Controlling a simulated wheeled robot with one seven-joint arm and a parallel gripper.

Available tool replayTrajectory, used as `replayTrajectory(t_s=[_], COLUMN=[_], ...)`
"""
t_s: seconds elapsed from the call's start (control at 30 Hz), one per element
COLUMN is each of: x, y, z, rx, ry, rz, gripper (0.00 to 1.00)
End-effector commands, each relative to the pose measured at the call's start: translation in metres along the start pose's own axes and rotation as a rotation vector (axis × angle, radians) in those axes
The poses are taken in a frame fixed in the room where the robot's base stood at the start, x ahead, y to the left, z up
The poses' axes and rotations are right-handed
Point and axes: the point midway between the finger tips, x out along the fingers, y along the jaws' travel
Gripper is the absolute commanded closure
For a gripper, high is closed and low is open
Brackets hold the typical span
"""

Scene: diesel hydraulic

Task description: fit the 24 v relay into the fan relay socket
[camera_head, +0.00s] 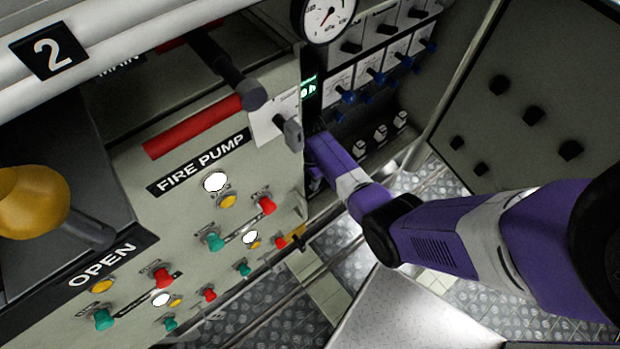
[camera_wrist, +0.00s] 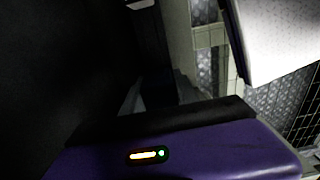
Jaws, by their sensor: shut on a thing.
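My gripper's purple and black body (camera_wrist: 170,150) fills the bottom of the wrist view, with a small lit indicator on it. In the head view my purple and white arm reaches in from the right, and its far end (camera_head: 330,155) goes behind the right edge of the fire pump panel. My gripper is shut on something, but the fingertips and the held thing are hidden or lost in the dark. I cannot make out the 24 V relay or the fan relay socket in either view.
The fire pump panel (camera_head: 200,162) has several coloured buttons and a projecting black-tipped lever (camera_head: 240,80) near my arm. A gauge (camera_head: 327,14) and rows of blue-knobbed switches (camera_head: 375,75) stand behind. A grey cabinet (camera_head: 540,75) is at right. Tread-plate floor (camera_head: 345,245) lies below.

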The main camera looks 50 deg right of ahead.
Motion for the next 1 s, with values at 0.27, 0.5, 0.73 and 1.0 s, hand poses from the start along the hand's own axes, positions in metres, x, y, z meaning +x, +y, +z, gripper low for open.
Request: replayTrajectory(t_s=[0.27,0.5,0.73,1.0], x=[0.005,0.009,0.013,0.018], y=[0.000,0.000,0.000,0.000], z=[0.000,0.000,0.000,0.000], rx=[0.000,0.000,0.000,0.000], ry=[0.000,0.000,0.000,0.000], rz=[0.000,0.001,0.001,0.001], gripper=[1.00,1.00,1.00,1.00])
